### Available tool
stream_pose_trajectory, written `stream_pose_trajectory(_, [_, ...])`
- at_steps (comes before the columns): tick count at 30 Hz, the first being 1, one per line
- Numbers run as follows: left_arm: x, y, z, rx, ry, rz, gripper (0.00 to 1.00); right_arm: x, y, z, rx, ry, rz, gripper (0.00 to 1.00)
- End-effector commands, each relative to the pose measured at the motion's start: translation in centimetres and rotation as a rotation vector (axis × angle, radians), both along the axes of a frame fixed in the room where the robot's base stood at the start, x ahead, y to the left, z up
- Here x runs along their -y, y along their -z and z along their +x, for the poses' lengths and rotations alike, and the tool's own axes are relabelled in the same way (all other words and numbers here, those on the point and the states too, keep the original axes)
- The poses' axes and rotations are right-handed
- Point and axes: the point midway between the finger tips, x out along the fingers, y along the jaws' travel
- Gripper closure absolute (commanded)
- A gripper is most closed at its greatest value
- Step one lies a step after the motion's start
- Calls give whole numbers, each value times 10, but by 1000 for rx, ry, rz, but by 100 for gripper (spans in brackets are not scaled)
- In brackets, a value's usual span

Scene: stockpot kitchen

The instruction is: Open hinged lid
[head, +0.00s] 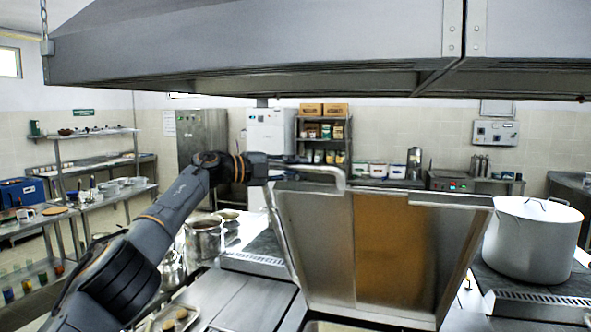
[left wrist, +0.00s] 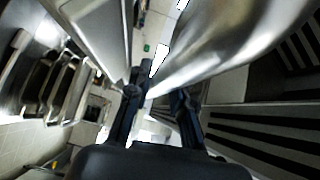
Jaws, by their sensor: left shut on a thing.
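A large steel hinged lid (head: 318,240) stands raised, tilted up, in the middle of the head view, its inner face toward me. A bent metal bar handle (head: 335,171) runs along its upper left edge. My left arm reaches in from the left, and my left gripper (head: 288,159) is shut on the handle near its left end. In the left wrist view, the two dark fingers (left wrist: 158,100) point toward a bright curved metal surface; the exact contact is hard to make out. My right gripper is in neither view.
A big white stockpot (head: 532,240) stands right of the lid. Metal pots (head: 205,238) and a tray (head: 175,318) are at left, below my arm. A wide exhaust hood (head: 250,50) hangs overhead. Shelves (head: 325,140) stand along the back wall.

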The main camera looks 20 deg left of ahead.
Motion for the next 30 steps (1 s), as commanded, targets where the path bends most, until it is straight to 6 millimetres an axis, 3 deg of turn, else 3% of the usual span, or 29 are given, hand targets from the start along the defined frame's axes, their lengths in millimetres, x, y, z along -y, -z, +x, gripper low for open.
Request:
stream_pose_trajectory(6, [0, 4, 0, -4, 0, 4, 100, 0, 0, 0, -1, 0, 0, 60])
stream_pose_trajectory(7, [0, 4, 0, -4, 1, 4, 73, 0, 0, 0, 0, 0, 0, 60])
stream_pose_trajectory(10, [0, 3, 0, -3, 1, 4, 55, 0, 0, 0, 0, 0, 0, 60])
stream_pose_trajectory(22, [-1, 2, 0, -1, 0, 3, 55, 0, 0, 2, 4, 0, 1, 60])
stream_pose_trajectory(30, [-15, 1, -11, 0, -1, 3, 55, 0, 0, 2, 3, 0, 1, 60])
